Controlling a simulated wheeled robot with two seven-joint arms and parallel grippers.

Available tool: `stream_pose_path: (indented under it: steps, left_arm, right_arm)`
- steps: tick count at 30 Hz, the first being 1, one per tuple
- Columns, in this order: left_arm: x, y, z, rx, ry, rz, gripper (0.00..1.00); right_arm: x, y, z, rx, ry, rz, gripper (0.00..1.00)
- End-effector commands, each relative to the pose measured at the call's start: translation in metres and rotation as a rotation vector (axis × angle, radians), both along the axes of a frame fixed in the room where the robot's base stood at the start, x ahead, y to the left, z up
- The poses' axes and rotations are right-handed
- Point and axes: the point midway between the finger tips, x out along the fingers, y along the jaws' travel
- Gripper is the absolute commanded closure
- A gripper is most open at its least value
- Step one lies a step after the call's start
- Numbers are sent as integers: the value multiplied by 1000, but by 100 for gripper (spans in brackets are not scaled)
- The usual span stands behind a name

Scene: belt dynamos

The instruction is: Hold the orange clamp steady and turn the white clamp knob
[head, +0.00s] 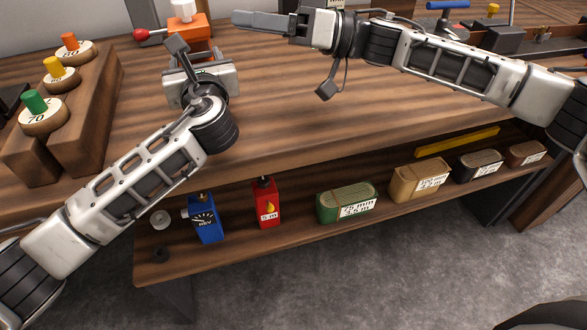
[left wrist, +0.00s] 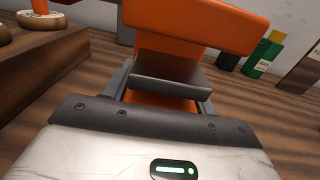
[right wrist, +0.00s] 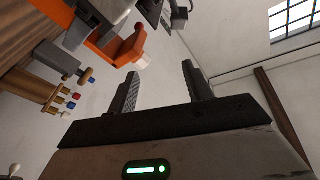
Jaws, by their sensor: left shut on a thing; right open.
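The orange clamp (head: 196,24) stands at the back left of the bench, with the white knob (head: 183,9) on top and a red-tipped handle (head: 141,34) at its left. My left gripper (left wrist: 165,88) is shut on the orange clamp (left wrist: 200,22), its fingers around a lower orange part; in the head view its hand partly hides the clamp's base. My right gripper (right wrist: 163,85) is open and empty. In the head view its fingers (head: 262,21) point left, right of the clamp and apart from the knob. The orange clamp also shows in the right wrist view (right wrist: 122,48).
A wooden block (head: 80,115) with orange, yellow and green knobs stands at the left. A lower shelf (head: 290,235) holds a blue can, a red can and several labelled boxes. The bench top (head: 290,110) between my arms is clear.

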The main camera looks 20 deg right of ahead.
Motion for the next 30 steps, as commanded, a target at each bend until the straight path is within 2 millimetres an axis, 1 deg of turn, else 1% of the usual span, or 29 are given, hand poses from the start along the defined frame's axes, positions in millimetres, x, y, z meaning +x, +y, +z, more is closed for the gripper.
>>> stream_pose_path:
  steps: [1,6,13,17,24,30]
  left_arm:
    - [0,0,-2,-1,4,0,89]
    - [0,0,-2,-1,4,1,89]
    - [0,0,-2,-1,4,1,89]
    - [0,1,-2,-1,4,1,89]
    - [0,1,-2,-1,4,2,89]
    - [0,1,-2,-1,3,2,89]
  right_arm:
    - [-7,3,-6,59,83,24,50]
    - [-25,5,-16,264,355,108,50]
    - [-46,-1,-29,535,711,223,50]
    - [-56,-9,-38,687,904,291,50]
    - [-73,-30,-56,975,1236,424,50]
    - [-86,-48,-76,1200,1447,507,50]
